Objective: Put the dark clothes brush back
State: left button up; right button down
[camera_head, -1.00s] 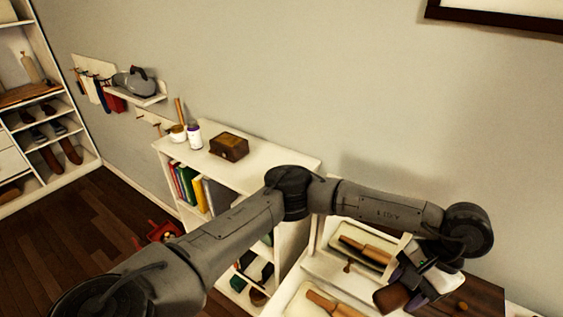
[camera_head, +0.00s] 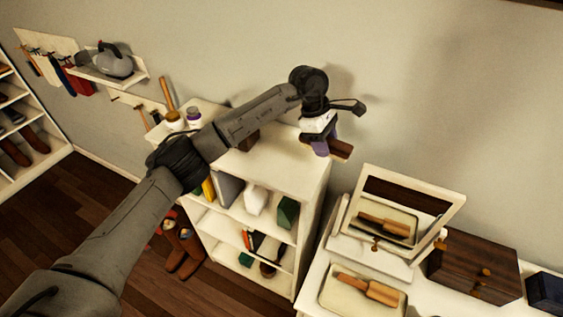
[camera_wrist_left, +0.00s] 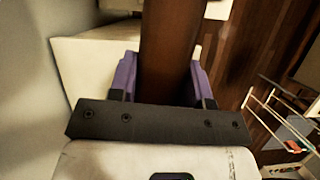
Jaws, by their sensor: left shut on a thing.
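The dark clothes brush (camera_head: 341,149) is a dark brown piece held in my left gripper (camera_head: 320,147), above the right end of the white bookshelf's top (camera_head: 285,167). In the left wrist view, the brush (camera_wrist_left: 168,50) runs up between the purple fingers of my left gripper (camera_wrist_left: 165,80), which is shut on it. The brush's far end runs out of that view. It looks clear of the shelf top, but the exact gap is hard to tell. My right gripper is not in view.
A brown box (camera_head: 247,140) on the shelf is mostly hidden behind my left arm.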

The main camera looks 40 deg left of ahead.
pick_arm(q)
jog(key=n+p, duration=0.1)
jog(key=p, duration=0.3)
send_over(285, 167)
jog(key=a, duration=0.1)
notch_tip(285, 167, down, 7)
jog(key=shift+s+r, duration=0.1)
jog(key=shift+r, duration=0.1)
jog(key=shift+a+f+p, duration=0.1)
jog(key=shift+f+p, duration=0.95)
jog(key=shift+f, duration=1.1)
jog(key=o, duration=0.5)
jog(key=shift+f+b, duration=0.15)
jog(key=shift+b, duration=0.15)
jog(key=o, duration=0.4)
jog(key=shift+o, duration=0.3)
